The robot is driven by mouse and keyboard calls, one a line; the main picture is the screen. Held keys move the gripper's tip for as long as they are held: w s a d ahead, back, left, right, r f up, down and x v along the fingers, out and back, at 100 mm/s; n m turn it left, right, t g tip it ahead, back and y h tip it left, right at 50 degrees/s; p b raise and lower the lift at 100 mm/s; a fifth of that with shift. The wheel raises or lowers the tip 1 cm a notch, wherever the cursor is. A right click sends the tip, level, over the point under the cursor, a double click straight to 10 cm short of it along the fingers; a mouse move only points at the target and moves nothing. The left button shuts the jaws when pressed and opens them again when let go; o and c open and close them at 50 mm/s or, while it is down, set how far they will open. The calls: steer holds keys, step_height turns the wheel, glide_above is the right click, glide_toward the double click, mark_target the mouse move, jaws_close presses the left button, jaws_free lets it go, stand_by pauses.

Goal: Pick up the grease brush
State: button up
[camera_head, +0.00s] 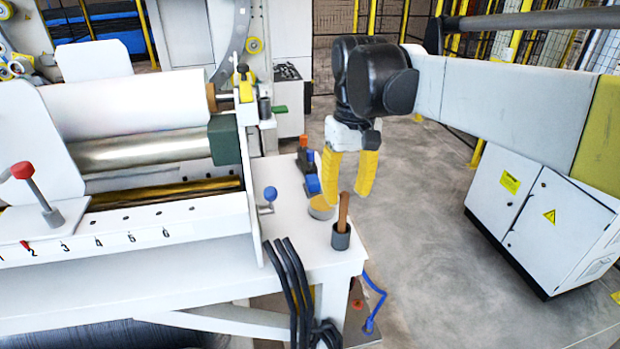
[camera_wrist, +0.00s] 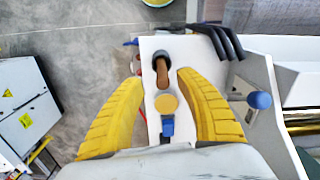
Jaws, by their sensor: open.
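The grease brush (camera_head: 343,208) shows as a brown wooden handle standing upright in a dark grey cup (camera_head: 341,237) near the front right corner of the white table. Its lower end is hidden inside the cup. In the wrist view the brush handle (camera_wrist: 162,73) lies between the two finger tips in the picture, with the cup (camera_wrist: 160,55) just beyond. My gripper (camera_head: 350,187) points down with its yellow fingers spread, above and close to the handle. The gripper (camera_wrist: 161,78) is open and holds nothing. I cannot tell whether the fingers reach the handle's height.
A round yellow-topped tin (camera_head: 320,208) stands beside the cup, with a blue and black tool (camera_head: 308,172) behind it. A blue ball knob (camera_head: 270,193) and black hoses (camera_head: 290,280) are to the left. A white cabinet (camera_head: 540,220) stands right across open floor.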

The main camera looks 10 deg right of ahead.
mark_target(341, 229)
steer(key=f, duration=0.7)
steer(key=shift+a+f+p, duration=0.2)
steer(key=shift+f+p, duration=0.15)
steer(key=shift+p, duration=0.05)
jaws_close()
